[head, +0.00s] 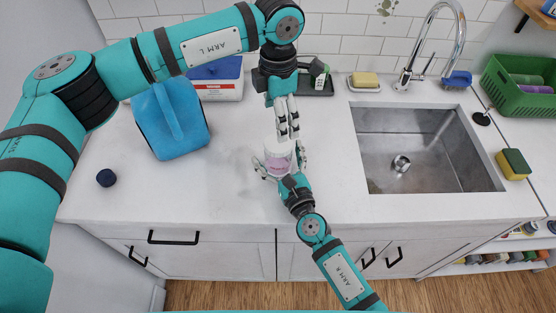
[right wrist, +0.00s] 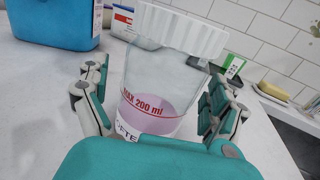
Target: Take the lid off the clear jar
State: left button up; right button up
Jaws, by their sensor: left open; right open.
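The clear jar (right wrist: 160,95) stands upright on the counter, with pinkish liquid at the bottom and a red "MAX 200 ml" mark. Its white ribbed lid (right wrist: 180,30) sits on top. In the head view the jar (head: 279,165) and lid (head: 277,149) are small and partly hidden by my grippers. My right gripper (head: 281,168) is open, with a finger on each side of the jar and visible gaps in the right wrist view (right wrist: 158,108). My left gripper (head: 288,134) points down just above the lid, open and empty; contact with the lid cannot be told.
A blue jug (head: 171,120) and a white box with a blue lid (head: 215,80) stand at back left. A dark tray (head: 318,84) with a bottle lies behind. The sink (head: 420,150) is right, with a sponge (head: 514,164) beside it. The counter's front left is mostly clear.

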aim_at(278, 158)
jog(key=shift+w, duration=0.1)
jog(key=shift+c, duration=0.3)
grip_shut()
pick_arm(q)
jog(key=m, duration=0.7)
jog(key=shift+m, duration=0.4)
jog(key=m, duration=0.6)
jog(key=shift+m, duration=0.3)
jog(key=m, duration=0.6)
jog(key=shift+s, duration=0.1)
jog(key=m, duration=0.6)
jog(key=shift+m, duration=0.3)
jog(key=shift+f, duration=4)
jog(key=shift+c, duration=0.3)
